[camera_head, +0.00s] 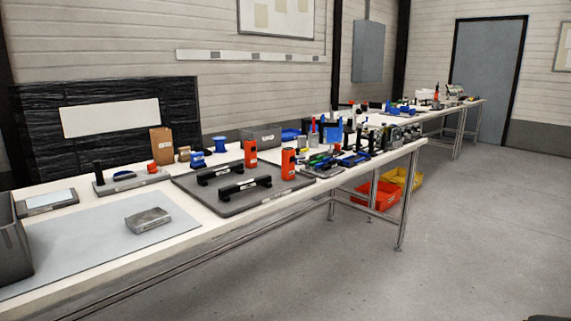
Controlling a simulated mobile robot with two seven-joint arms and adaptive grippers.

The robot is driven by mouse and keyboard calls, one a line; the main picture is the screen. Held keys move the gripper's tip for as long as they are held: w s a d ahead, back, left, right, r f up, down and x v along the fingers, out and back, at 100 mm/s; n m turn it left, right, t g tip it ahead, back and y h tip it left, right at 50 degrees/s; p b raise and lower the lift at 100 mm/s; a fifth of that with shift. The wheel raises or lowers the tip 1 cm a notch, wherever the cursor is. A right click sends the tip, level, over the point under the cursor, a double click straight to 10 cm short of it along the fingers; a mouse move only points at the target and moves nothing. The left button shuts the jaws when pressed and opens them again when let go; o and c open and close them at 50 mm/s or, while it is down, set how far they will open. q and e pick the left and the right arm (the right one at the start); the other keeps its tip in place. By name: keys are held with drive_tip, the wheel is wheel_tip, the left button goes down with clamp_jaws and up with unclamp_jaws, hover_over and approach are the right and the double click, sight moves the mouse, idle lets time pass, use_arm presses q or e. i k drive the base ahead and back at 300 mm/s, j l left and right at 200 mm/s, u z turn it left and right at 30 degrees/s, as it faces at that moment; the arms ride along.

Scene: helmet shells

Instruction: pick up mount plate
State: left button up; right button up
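I cannot tell for sure which thing is the mount plate. A small grey metallic block (148,220) lies alone on the light grey mat (75,254) on the near table. A dark grey board (240,203) farther along this table bears two black handles (245,188) and two orange devices (289,164). A flat plate with a pale top (48,201) lies at the table's left. Neither of my grippers is in view.
A dark grey bin (12,245) stands at the table's left edge. Several tools and clamps crowd the table's far end. A red bin (375,196) and a yellow bin (403,178) sit below. The floor (455,235) at right is mostly clear.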

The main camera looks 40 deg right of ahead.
sight(140, 222)
drive_tip(key=i+l+z, duration=0.3)
drive_tip(key=i+l, duration=0.15)
drive_tip(key=i+l+z, duration=0.3)
drive_tip(key=i+l, duration=0.25)
drive_tip(key=i+l+z, duration=0.3)
drive_tip(key=i, duration=0.25)
